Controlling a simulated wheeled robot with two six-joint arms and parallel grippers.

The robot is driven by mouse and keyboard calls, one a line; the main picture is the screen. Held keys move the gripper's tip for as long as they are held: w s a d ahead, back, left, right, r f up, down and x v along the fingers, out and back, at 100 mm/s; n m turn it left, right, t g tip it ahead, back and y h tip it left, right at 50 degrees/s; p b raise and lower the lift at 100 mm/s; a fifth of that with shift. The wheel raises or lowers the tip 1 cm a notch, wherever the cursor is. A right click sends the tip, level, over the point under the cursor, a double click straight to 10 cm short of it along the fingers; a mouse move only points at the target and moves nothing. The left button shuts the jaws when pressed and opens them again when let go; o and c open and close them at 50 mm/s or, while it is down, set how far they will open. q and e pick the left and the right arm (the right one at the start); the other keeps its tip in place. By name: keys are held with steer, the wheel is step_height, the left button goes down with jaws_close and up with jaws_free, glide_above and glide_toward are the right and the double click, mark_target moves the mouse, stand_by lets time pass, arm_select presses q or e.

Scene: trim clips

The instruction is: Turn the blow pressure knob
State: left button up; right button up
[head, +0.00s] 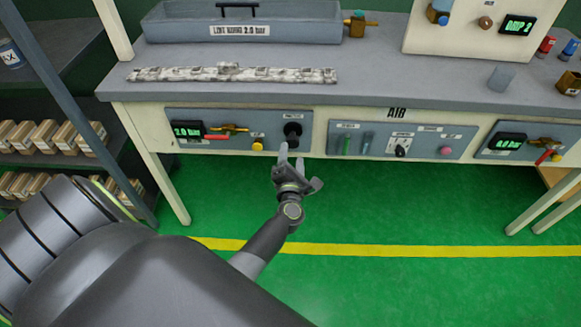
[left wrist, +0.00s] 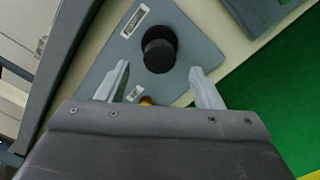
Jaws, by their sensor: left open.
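A black round knob (head: 292,130) sticks out at the right end of the left grey panel (head: 225,118) on the bench front. A small label above it is too small to read in the head view. In the left wrist view the knob (left wrist: 160,50) lies just beyond the fingertips, roughly centred between them. My left gripper (head: 291,157) is open and empty, in front of and just below the knob. Its two fingers (left wrist: 160,72) are spread wider than the knob, with nothing between them that I see gripped. My right gripper is not in view.
The same panel carries a green 2.0 display (head: 187,129), a red-handled brass valve (head: 228,128) and a yellow button (head: 257,144). A middle panel (head: 375,143) has another black knob (head: 401,150). A speckled strip (head: 232,74) lies on the bench. The green floor in front is clear.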

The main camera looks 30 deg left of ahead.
arm_select(q)
steer(key=b+v, duration=0.1)
steer(key=v, duration=1)
steer(key=shift+s+b, duration=0.25)
steer(key=shift+b, duration=0.1)
steer(key=shift+d, duration=0.1)
steer(key=s+d+f+m+g+h+p, duration=0.2)
steer(key=s+f+m+g+h, duration=0.3)
steer(key=f+m, duration=0.65)
steer(key=s+d+f+m+h+p, duration=0.2)
steer(key=s+f+m+h, duration=0.2)
steer(key=s+f+m, duration=0.75)
steer(key=s+a+f+m+g, duration=0.3)
steer(key=s+f, duration=0.3)
steer(key=s, duration=0.4)
steer(key=s+a+f+m+g+p, duration=0.1)
steer(key=s+a+f+m+g, duration=0.2)
steer(key=s, duration=0.8)
step_height(320, 180, down, 4)
steer(key=m+g, duration=0.2)
steer(key=g, duration=0.1)
steer(key=shift+a, duration=0.35)
